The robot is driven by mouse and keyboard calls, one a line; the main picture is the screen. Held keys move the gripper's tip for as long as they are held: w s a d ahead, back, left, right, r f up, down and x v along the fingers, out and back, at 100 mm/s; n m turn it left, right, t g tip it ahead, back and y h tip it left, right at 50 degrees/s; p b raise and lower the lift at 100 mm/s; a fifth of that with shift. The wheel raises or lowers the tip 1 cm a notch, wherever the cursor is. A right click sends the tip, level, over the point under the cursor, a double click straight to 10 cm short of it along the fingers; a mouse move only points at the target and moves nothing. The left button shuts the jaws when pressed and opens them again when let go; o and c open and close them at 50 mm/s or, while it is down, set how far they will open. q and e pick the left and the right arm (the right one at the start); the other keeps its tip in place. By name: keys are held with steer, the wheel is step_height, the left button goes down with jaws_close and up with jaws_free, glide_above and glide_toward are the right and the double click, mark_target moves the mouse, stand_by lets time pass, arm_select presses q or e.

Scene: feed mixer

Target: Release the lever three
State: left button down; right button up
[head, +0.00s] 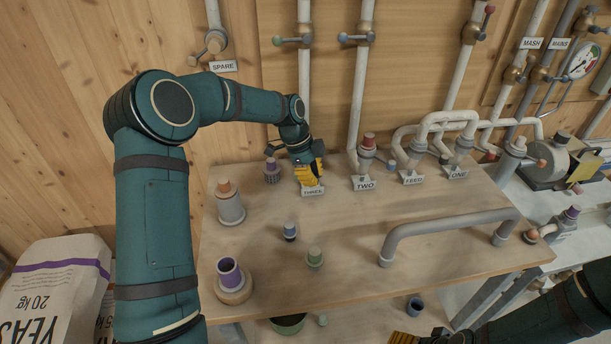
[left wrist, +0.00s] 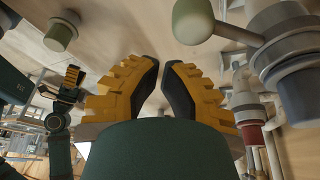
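The THREE label (head: 313,190) is at the back of the wooden bench, at the foot of a grey pipe. My left gripper (head: 312,175) is right above this label and hides the fitting behind it. In the left wrist view, a lever with a pale green ball knob (left wrist: 193,20) sticks out from a grey fitting (left wrist: 285,45). The knob is beyond and right of my left fingertips (left wrist: 161,66), not between them. The fingers are a narrow gap apart with nothing seen between. My right gripper (head: 404,338) shows only partly at the bottom edge.
The TWO fitting (head: 367,150) with a red top stands close to the right. A dark strainer-like plug (head: 272,172) stands close to the left. Several capped fittings and a grey rail (head: 450,220) are on the bench.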

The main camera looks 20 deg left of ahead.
arm_select(q)
steer(key=d+p+v, duration=0.1)
steer(key=v, duration=0.8)
steer(key=shift+d+r, duration=0.2)
steer(key=shift+r, duration=0.45)
